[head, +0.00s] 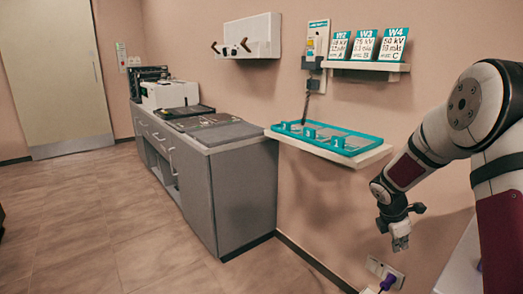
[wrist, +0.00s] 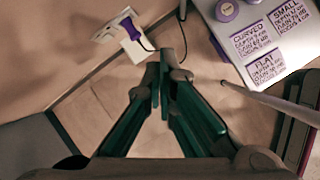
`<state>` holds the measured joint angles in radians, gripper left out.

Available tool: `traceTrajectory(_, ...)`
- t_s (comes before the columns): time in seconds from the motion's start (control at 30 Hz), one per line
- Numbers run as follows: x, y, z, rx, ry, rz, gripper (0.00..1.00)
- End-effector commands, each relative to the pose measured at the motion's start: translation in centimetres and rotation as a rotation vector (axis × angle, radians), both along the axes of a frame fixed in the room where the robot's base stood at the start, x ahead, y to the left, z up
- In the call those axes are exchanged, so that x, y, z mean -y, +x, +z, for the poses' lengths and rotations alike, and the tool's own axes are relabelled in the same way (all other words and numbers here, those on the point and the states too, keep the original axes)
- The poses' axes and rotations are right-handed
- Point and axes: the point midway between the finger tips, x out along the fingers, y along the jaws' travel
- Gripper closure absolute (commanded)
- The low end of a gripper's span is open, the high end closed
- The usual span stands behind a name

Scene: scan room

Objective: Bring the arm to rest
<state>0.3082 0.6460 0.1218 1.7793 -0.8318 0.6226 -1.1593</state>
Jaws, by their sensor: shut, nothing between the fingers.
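My arm (head: 440,135) reaches in from the right side of the head view, bent downward at the wrist. My gripper (head: 401,243) hangs at its end, pointing down, in front of the wall and apart from it. In the wrist view my gripper (wrist: 164,82) has its two dark green fingers together, with nothing between them. Below the fingers lie the floor and the foot of the wall.
A teal tray (head: 375,157) lies on a wall shelf left of my arm. A grey cabinet (head: 242,195) stands farther left. A labelled pale surface (wrist: 237,74) is at upper right in the wrist view. Open floor (head: 110,225) lies left.

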Motion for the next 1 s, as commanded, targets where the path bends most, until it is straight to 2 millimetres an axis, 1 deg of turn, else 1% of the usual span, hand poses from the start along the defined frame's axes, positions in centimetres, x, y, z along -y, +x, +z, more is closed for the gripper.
traceTrajectory(0.03, -0.7, -1.1, 2.7, 0.028, 0.002, -0.062, 1.0)
traceTrajectory(0.1, -1.6, -3.0, 5.5, 0.059, 0.012, -0.161, 1.0)
traceTrajectory(0.17, -2.5, -4.7, 7.8, 0.086, 0.022, -0.245, 1.0)
traceTrajectory(0.2, -3.1, -6.0, 9.2, 0.104, 0.031, -0.302, 1.0)
traceTrajectory(0.27, -4.1, -7.9, 11.2, 0.131, 0.045, -0.384, 1.0)
traceTrajectory(0.3, -4.8, -9.3, 12.4, 0.147, 0.056, -0.44, 1.0)
traceTrajectory(0.37, -5.8, -11.5, 14.1, 0.173, 0.074, -0.523, 1.0)
traceTrajectory(0.4, -6.4, -12.9, 15.1, 0.187, 0.086, -0.577, 1.0)
traceTrajectory(0.47, -7.5, -15.2, 16.5, 0.21, 0.108, -0.66, 1.0)
traceTrajectory(0.5, -8.2, -16.8, 17.4, 0.224, 0.123, -0.713, 1.0)
traceTrajectory(0.57, -9.3, -19.1, 18.4, 0.242, 0.147, -0.794, 1.0)
traceTrajectory(0.6, -10.0, -20.7, 19.1, 0.255, 0.165, -0.846, 1.0)
traceTrajectory(0.67, -11.1, -23.1, 19.8, 0.27, 0.192, -0.925, 1.0)
traceTrajectory(0.7, -11.9, -24.7, 20.2, 0.277, 0.21, -0.977, 1.0)
traceTrajectory(0.73, -12.4, -26.0, 20.5, 0.283, 0.224, -1.015, 1.0)
traceTrajectory(0.77, -12.9, -27.2, 20.7, 0.288, 0.239, -1.054, 1.0)
traceTrajectory(0.8, -13.7, -28.8, 20.9, 0.292, 0.26, -1.104, 1.0)
traceTrajectory(0.87, -14.8, -31.2, 21.1, 0.296, 0.291, -1.179, 1.0)
traceTrajectory(0.9, -15.5, -32.8, 21.2, 0.297, 0.311, -1.227, 1.0)
traceTrajectory(1.0, -17.0, -36.2, 21.0, 0.29, 0.355, -1.333, 1.0)
